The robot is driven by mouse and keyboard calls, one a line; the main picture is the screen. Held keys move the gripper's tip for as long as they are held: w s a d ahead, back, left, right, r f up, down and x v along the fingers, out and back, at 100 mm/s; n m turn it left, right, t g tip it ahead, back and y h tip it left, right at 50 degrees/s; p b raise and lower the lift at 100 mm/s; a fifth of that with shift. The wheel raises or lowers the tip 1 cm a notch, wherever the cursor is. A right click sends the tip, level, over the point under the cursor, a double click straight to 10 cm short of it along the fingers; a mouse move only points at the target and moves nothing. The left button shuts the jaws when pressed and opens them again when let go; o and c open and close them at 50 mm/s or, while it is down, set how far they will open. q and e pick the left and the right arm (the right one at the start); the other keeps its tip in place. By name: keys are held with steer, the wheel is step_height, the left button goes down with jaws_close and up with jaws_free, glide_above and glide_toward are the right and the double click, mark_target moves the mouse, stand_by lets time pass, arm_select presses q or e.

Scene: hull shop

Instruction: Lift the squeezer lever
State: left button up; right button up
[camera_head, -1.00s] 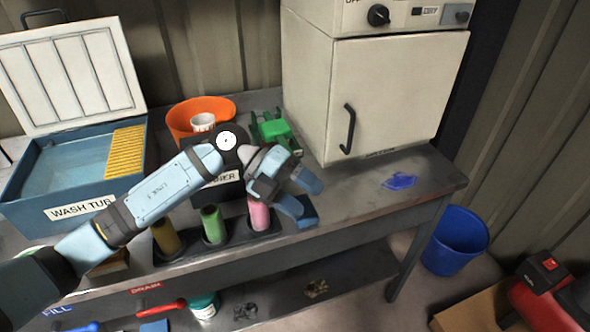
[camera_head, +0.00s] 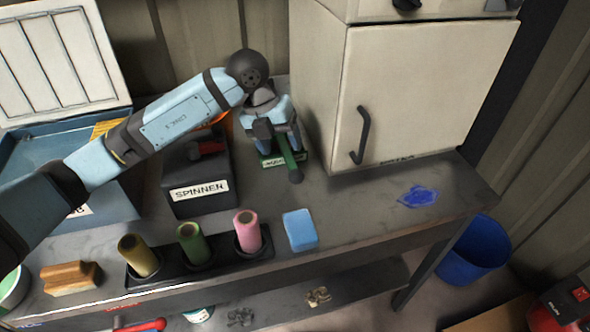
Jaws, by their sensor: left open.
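The squeezer is the small green device (camera_head: 298,158) on the bench, just left of the white cabinet. My right gripper is not in view.
The white cabinet (camera_head: 420,90) stands close on the right. The black spinner box (camera_head: 197,180) is close on the left. Several coloured rolls stand in a black holder (camera_head: 200,268) in front, beside a blue sponge (camera_head: 300,230). The bench around the blue stain (camera_head: 418,196) is clear.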

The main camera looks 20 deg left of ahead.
mark_target(294, 171)
arm_select(q)
steer(key=x, duration=0.9)
steer(key=shift+d+f, duration=0.1)
steer(key=shift+f, duration=0.05)
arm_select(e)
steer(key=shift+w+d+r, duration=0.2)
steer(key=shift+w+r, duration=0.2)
